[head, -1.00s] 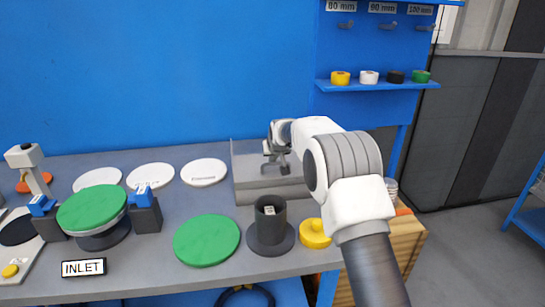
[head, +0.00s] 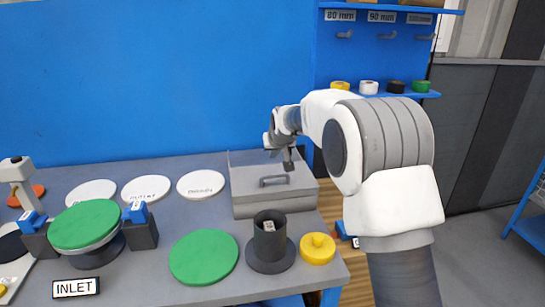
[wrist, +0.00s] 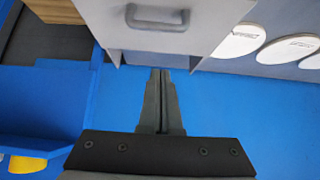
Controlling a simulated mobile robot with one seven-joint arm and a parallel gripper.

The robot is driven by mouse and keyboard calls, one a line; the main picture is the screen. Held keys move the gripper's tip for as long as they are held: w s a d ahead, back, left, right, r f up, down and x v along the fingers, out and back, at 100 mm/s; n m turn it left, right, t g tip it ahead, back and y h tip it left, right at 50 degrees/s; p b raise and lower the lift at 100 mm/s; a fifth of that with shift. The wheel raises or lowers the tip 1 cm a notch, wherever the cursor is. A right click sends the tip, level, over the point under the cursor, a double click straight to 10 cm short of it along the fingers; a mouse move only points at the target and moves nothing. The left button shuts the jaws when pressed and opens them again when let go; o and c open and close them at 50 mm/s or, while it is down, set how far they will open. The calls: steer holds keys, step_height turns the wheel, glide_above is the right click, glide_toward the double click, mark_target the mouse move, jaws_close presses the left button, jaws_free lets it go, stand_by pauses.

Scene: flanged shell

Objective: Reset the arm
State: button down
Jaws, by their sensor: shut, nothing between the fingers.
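My gripper (head: 289,163) is raised above the grey box with a handle (head: 274,190) on the workbench in the head view. In the wrist view my gripper (wrist: 160,75) has its two dark fingers together, with nothing between them. The grey box also shows at the top of the wrist view (wrist: 160,42), with its handle (wrist: 157,22) apart from the fingertips. My white arm reaches in from the right of the head view and hides part of the bench's right end.
A dark flanged cylinder (head: 270,245), a yellow knobbed cap (head: 318,248) and a green disc (head: 204,257) lie at the front of the bench. White labelled discs (head: 201,184) lie behind. A blue shelf (head: 390,93) with tape rolls stands at the back right.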

steer(key=s+d+r+m+p, duration=0.1)
steer(key=s+d+r, duration=0.4)
steer(key=s, duration=0.2)
steer(key=s+d+r+g+h+p, duration=0.1)
steer(key=s+d+r, duration=0.35)
steer(key=s, duration=0.35)
steer(key=s+d+r+m+p, duration=0.1)
steer(key=s+d+r+p, duration=0.1)
steer(key=s+d+r, duration=0.4)
steer(key=s+d+f+p, duration=0.1)
steer(key=s+d, duration=0.1)
steer(key=s, duration=1)
steer(key=s+d+f+m+g+h+p, duration=0.1)
steer(key=s+d+f, duration=0.1)
steer(key=s, duration=1.1)
steer(key=shift+s+d+g, duration=0.15)
steer(key=shift+d+g, duration=0.15)
steer(key=shift+d, duration=0.3)
